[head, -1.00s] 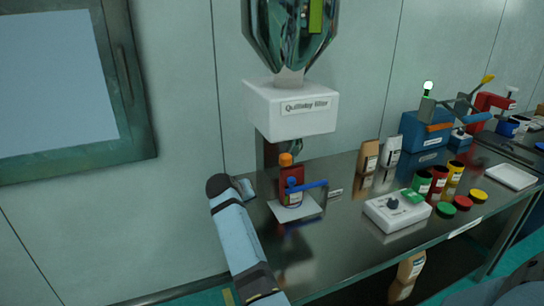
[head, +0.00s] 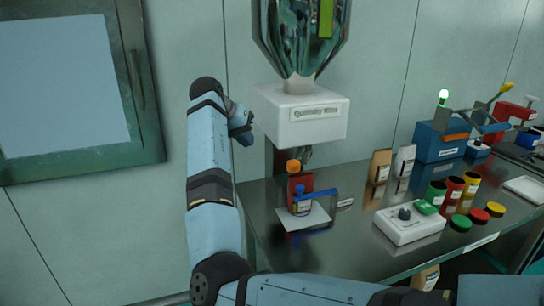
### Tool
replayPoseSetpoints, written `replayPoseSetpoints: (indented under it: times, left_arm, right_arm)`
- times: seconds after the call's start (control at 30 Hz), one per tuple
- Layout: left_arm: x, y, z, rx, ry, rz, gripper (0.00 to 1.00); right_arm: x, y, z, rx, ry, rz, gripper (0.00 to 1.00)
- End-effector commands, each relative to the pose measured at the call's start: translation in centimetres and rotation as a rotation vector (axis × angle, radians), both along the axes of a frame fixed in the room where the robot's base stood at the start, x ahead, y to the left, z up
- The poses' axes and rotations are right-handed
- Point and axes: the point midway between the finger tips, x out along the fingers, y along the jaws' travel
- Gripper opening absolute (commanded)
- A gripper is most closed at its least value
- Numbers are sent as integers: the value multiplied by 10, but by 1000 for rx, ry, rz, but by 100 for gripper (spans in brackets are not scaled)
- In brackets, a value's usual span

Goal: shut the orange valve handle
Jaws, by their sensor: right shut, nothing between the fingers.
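A small orange rounded piece (head: 293,166) shows below the white labelled box (head: 302,116), at a red block (head: 301,184). Its shape is too small to tell whether it is the valve handle, or whether it stands open or shut. An orange bar (head: 456,137) also shows on the blue unit (head: 437,143) farther right. My right gripper (head: 243,130) is shut and empty, just left of the white box and above and left of the orange piece. It is small and partly turned away. My left gripper is out of view.
A white control box (head: 410,224), several coloured jars and lids stand to the right. A glassy hopper (head: 301,45) rises above.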

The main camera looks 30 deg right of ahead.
Motion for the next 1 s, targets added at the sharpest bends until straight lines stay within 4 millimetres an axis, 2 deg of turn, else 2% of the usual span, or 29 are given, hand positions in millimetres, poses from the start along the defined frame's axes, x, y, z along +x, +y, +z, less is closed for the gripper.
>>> replayPoseSetpoints:
  times: [0.17,0.53,0.73,1.0]
  left_arm:
    - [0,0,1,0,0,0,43]
    - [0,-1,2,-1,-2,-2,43]
    - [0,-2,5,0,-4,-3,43]
    - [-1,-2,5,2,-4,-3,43]
  right_arm:
    - [0,-13,-19,0,3,-1,0]
    - [0,-58,-82,0,2,0,0]
    - [-18,-80,-82,0,-1,-1,0]
    - [-25,-89,-83,1,-1,0,0]
